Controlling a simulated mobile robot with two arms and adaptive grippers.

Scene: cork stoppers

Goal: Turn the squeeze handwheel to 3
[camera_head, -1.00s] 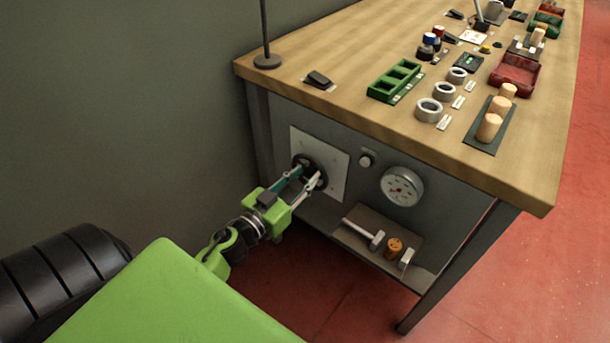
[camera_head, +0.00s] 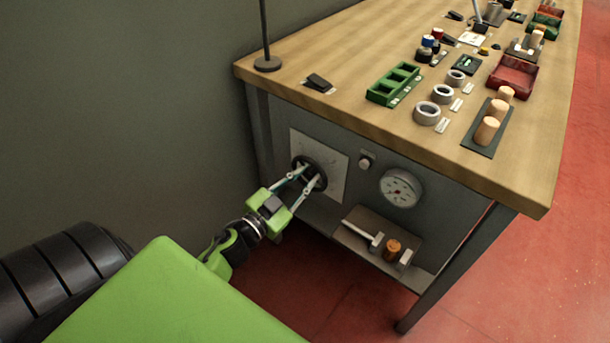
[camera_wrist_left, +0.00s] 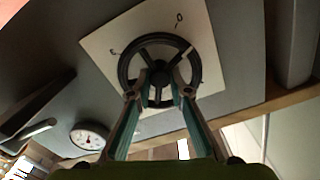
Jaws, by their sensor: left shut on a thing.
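The squeeze handwheel (camera_head: 320,165) is a dark spoked wheel on a pale square plate (camera_head: 338,183) on the bench's grey end panel. My left gripper (camera_head: 308,181) reaches it from the lower left and is shut on the handwheel. In the left wrist view the fingers (camera_wrist_left: 160,87) lie over the wheel's lower part, and its rim (camera_wrist_left: 160,38) shows above them. A 0 mark (camera_wrist_left: 180,16) and another mark (camera_wrist_left: 113,52), too small to read surely, show on the plate. A light line crosses the rim near the 0 side. My right gripper is not in view.
A round gauge (camera_head: 400,187) and a small knob (camera_head: 366,161) are right of the plate. Below, a shelf (camera_head: 352,240) holds a hammer-like tool and an orange-brown piece (camera_head: 393,250). Rings, corks and trays stand on the wooden bench top (camera_head: 400,128).

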